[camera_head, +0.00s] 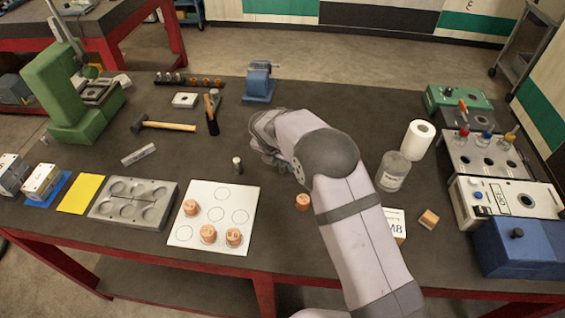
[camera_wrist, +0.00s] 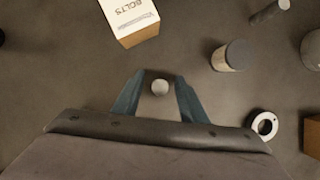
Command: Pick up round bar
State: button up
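A short upright metal cylinder (camera_head: 237,164), which looks like the round bar, stands on the dark table left of my arm. In the wrist view, a short pale cylinder with a dark top (camera_wrist: 228,56) stands above and right of my gripper; I cannot tell whether it is the same piece. My gripper (camera_wrist: 159,74) shows two bluish fingers spread apart at the bottom of the wrist view. A small pale round shape lies between them, clear of both; I cannot tell whether it is a bar end or part of the gripper.
In the wrist view, a white bolts box (camera_wrist: 130,18) and a small ring (camera_wrist: 265,125) lie around my gripper. In the head view, a copper cylinder (camera_head: 303,202), a glass jar (camera_head: 393,172) and a vise (camera_head: 259,82) stand near my arm. White paper (camera_head: 180,238) lies left.

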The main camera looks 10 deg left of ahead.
jog(key=shift+w+f, duration=0.1)
jog(key=shift+f, duration=0.1)
grip_shut()
jog(key=shift+r, duration=0.2)
notch_tip(320, 180, up, 10)
jog(key=b, duration=0.3)
jog(key=shift+f, duration=0.1)
